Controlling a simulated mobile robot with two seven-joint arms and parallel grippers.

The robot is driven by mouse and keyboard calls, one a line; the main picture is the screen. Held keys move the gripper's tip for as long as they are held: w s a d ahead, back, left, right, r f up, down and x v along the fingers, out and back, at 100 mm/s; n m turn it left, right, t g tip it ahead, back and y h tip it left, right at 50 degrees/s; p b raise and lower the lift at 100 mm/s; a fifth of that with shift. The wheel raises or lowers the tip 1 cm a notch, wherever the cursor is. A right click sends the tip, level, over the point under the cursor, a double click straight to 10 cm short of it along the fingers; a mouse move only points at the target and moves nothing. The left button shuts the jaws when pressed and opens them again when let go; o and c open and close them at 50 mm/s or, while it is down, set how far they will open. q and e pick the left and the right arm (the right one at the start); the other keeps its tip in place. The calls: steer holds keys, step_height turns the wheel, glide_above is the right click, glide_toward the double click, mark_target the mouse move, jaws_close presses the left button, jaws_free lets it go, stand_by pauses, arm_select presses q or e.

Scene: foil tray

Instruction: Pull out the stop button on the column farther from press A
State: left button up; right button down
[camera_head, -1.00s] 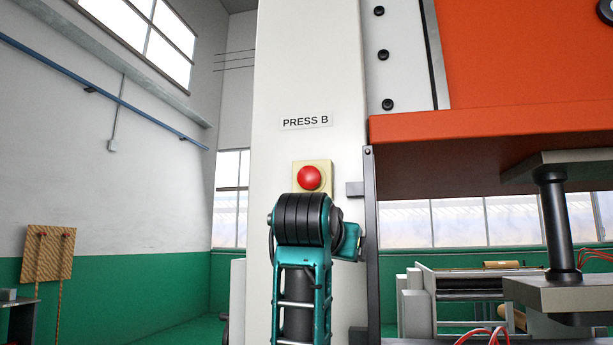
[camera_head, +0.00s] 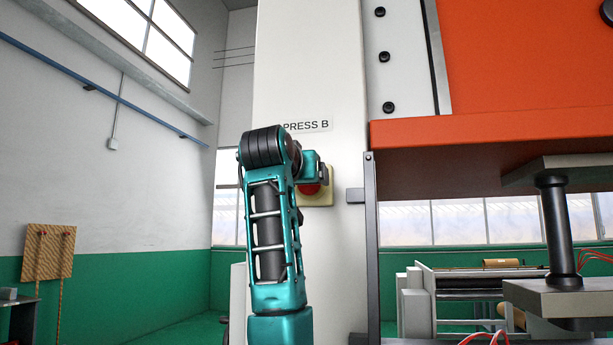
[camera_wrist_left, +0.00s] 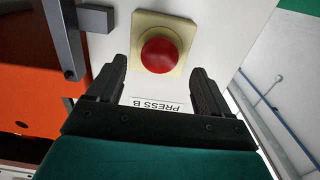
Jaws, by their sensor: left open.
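The red stop button (camera_head: 309,190) sits on a yellowish plate (camera_head: 324,199) on the white column (camera_head: 335,70) labelled PRESS B (camera_head: 309,126). My left gripper (camera_wrist_left: 158,66) is open, one finger on each side in line with the button. I cannot tell whether they touch it. My right gripper is not in view.
The orange press body (camera_head: 490,140) overhangs at the right. A dark upright bar (camera_head: 372,250) with a grey bracket (camera_head: 355,195) stands close right of the button. A metal post (camera_head: 555,230) stands farther right. Left of the column is open room.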

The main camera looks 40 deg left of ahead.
arm_select(q)
steer(key=x, duration=0.3)
steer(key=shift+w+a+p, duration=0.15)
steer(key=shift+w+p, duration=0.2)
steer(key=shift+c, duration=0.5)
jaws_close()
steer(key=shift+s+d, duration=0.3)
steer(key=shift+s, duration=0.25)
steer(key=shift+c, duration=1.8)
jaws_free()
steer(key=shift+f, duration=0.1)
steer(key=o, duration=0.3)
steer(key=shift+s+d, duration=0.1)
steer(key=shift+o, duration=0.8)
